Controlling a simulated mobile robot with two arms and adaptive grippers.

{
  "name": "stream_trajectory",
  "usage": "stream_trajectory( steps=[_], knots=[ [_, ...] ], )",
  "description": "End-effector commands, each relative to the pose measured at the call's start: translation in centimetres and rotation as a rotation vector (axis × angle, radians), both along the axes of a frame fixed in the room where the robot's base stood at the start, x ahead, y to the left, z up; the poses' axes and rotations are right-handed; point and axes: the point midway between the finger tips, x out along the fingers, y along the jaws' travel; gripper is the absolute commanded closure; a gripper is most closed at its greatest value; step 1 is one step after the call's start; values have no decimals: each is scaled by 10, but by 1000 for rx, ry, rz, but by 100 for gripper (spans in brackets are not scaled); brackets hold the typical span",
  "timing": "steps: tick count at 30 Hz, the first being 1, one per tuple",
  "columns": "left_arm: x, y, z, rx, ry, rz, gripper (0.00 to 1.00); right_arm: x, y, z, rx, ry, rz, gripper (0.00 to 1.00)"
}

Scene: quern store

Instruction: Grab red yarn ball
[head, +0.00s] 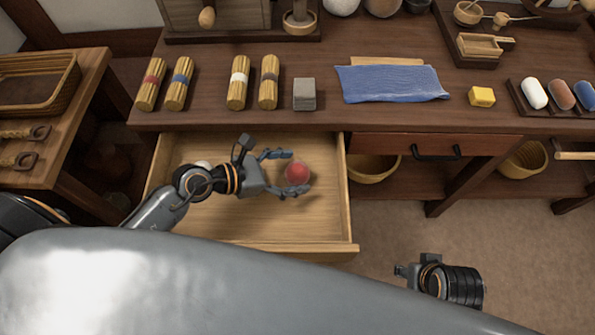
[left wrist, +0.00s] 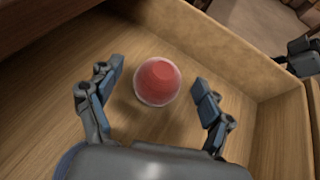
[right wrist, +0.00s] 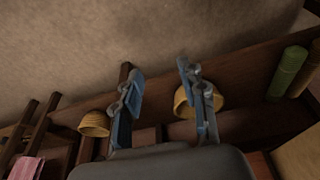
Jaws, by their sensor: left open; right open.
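The red yarn ball (head: 297,174) is in the open wooden drawer (head: 300,225). It looks round and red with a paler rim in the left wrist view (left wrist: 158,82). My left gripper (head: 291,172) is open inside the drawer, with its fingers on either side of the ball. In the left wrist view, the ball lies just beyond and between the fingertips, with gaps on both sides. My right gripper (right wrist: 156,70) is open and empty, away from the drawer. In the head view only part of the right wrist shows, at the lower right.
A whitish thing (head: 203,164) lies in the drawer, partly hidden by my left wrist. Tied straw bundles (head: 238,85), a grey block (head: 304,94), a blue cloth (head: 391,83) and a yellow block (head: 481,97) lie on the tabletop above. Drawer walls surround the ball.

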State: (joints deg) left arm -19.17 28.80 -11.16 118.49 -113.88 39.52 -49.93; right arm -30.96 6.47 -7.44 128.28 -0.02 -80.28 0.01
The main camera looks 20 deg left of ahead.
Motion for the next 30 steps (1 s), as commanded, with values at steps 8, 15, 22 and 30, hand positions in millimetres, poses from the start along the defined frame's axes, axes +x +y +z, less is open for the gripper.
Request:
stream_trajectory(
  steps=[8,15,22,30],
  knots=[
    [0,0,0,1,1,-1,34,-6,0,-2,0,13,0,58],
    [0,0,0,1,1,-1,78,-6,-1,-4,-2,15,0,58],
    [0,0,0,1,1,-1,78,-3,-1,-3,-3,9,0,58],
    [0,0,10,2,0,-2,78,2,0,-13,-4,9,6,58]
  ],
)
